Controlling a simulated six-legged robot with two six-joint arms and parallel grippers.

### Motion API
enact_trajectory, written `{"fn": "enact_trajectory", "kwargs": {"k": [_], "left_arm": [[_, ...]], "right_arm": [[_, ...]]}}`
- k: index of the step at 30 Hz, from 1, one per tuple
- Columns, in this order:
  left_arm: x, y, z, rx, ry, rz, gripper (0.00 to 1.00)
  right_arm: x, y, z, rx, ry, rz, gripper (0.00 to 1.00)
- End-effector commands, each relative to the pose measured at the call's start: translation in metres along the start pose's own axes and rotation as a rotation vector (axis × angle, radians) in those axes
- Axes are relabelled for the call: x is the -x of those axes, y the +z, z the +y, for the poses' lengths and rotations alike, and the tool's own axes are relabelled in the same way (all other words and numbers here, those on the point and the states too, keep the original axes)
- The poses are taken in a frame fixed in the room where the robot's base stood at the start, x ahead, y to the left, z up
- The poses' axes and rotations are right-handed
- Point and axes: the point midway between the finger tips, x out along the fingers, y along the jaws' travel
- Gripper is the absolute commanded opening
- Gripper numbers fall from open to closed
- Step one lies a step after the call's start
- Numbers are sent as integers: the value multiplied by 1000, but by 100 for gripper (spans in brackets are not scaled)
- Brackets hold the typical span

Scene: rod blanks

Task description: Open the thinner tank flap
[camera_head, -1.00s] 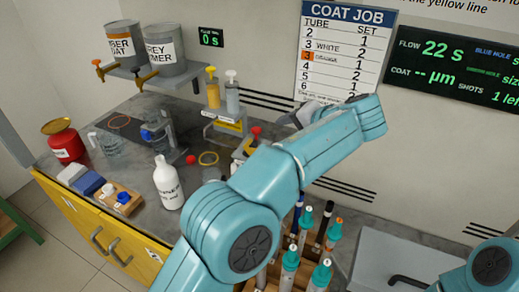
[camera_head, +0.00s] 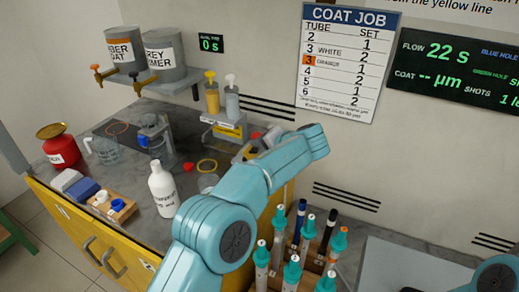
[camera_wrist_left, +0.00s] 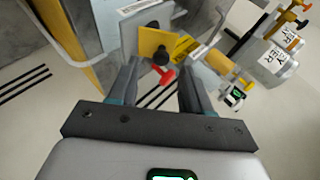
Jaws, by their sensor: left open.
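A grey box with a yellow plate (camera_wrist_left: 157,47), a black knob and a red handle (camera_wrist_left: 165,76) shows ahead of my left gripper in the left wrist view. It may be the thinner tank and its flap; I cannot read its label. In the head view the yellow and red parts (camera_head: 254,146) show small behind the wash bottle, partly hidden by my arm. My left gripper (camera_wrist_left: 158,84) is open, its fingers either side of the red handle in the picture. I cannot tell whether they touch. It shows small in the head view (camera_head: 272,138). My right gripper is not in view.
Several teal-topped tubes (camera_head: 292,270) stand in a rack in front. Two coat tanks (camera_head: 167,48) sit on a shelf.

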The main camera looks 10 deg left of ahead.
Motion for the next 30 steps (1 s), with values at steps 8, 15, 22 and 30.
{"fn": "enact_trajectory", "kwargs": {"k": [8, 15, 22, 30], "left_arm": [[-26, -1, 0, 0, -1, 1, 49], [-27, -1, 0, 0, -1, 1, 49], [-27, -1, 0, 0, 0, 1, 0], [-26, -1, 3, -13, -29, 1, 0]], "right_arm": [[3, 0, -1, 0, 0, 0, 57], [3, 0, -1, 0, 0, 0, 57], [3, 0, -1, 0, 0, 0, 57], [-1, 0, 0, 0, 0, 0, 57]]}}
